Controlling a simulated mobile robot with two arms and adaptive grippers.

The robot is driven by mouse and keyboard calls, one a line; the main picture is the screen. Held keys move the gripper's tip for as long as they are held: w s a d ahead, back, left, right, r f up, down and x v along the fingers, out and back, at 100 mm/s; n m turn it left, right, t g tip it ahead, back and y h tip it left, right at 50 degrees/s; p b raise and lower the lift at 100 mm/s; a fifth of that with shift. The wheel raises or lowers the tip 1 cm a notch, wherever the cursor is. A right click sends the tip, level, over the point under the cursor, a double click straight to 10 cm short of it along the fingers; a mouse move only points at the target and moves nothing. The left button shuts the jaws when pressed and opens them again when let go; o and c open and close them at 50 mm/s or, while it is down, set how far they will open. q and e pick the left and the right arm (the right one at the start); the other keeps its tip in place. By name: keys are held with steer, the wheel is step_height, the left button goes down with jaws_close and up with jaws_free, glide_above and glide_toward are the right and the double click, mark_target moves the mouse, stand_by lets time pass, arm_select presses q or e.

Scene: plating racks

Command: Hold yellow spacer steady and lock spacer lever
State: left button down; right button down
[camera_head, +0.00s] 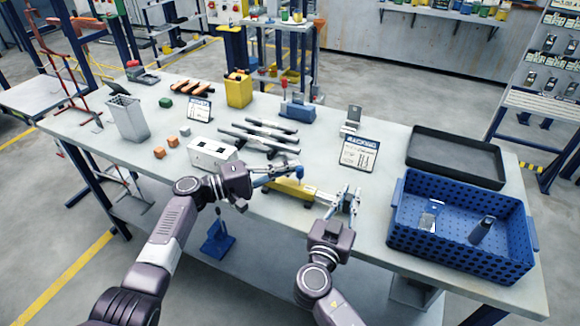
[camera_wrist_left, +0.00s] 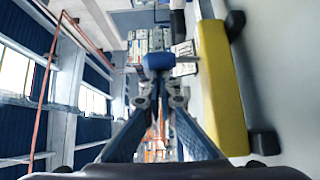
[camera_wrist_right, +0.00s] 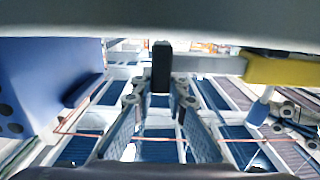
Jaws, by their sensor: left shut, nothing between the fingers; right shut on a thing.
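The yellow spacer (camera_head: 292,189) lies along the table's near edge, a grey bar and black end block (camera_wrist_right: 161,66) extending from it. It shows at the right in the left wrist view (camera_wrist_left: 218,85) and at upper right in the right wrist view (camera_wrist_right: 285,70). The blue lever knob (camera_head: 299,172) is beside the spacer. My left gripper (camera_head: 290,170) is shut and empty, its tips close to this knob (camera_wrist_left: 157,61); I cannot tell if they touch. My right gripper (camera_head: 346,198) is shut on the spacer's black end block, on the right.
A blue perforated crate (camera_head: 460,258) with a few items stands right of my right gripper, with a black tray (camera_head: 455,150) behind. A white two-holed block (camera_head: 212,153) and several dark rods (camera_head: 262,138) lie behind my left gripper. An instruction card (camera_head: 360,153) stands behind the spacer.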

arm_select(q)
steer(key=shift+s+a, duration=0.2)
steer(key=shift+s, duration=0.3)
stand_by(0.6)
steer(key=shift+s+a+f, duration=0.2)
steer(key=shift+s, duration=0.2)
steer(key=shift+s+a+f, duration=0.15)
steer(key=shift+s, duration=0.2)
steer(key=shift+s+a+f, duration=0.3)
steer(key=shift+s+f, duration=0.3)
steer(key=shift+s, duration=0.05)
steer(key=shift+r, duration=0.1)
steer(key=shift+w+a+r, duration=0.1)
steer(key=shift+w+r, duration=0.1)
steer(key=shift+r, duration=0.05)
steer(key=a+f, duration=0.1)
steer(key=a, duration=0.1)
steer(key=w+a, duration=0.1)
steer(key=a, duration=0.1)
steer(key=w+a+f, duration=0.1)
steer(key=a, duration=0.2)
steer(key=shift+f, duration=0.3)
steer(key=shift+a+f, duration=0.65)
steer(key=shift+a, duration=0.1)
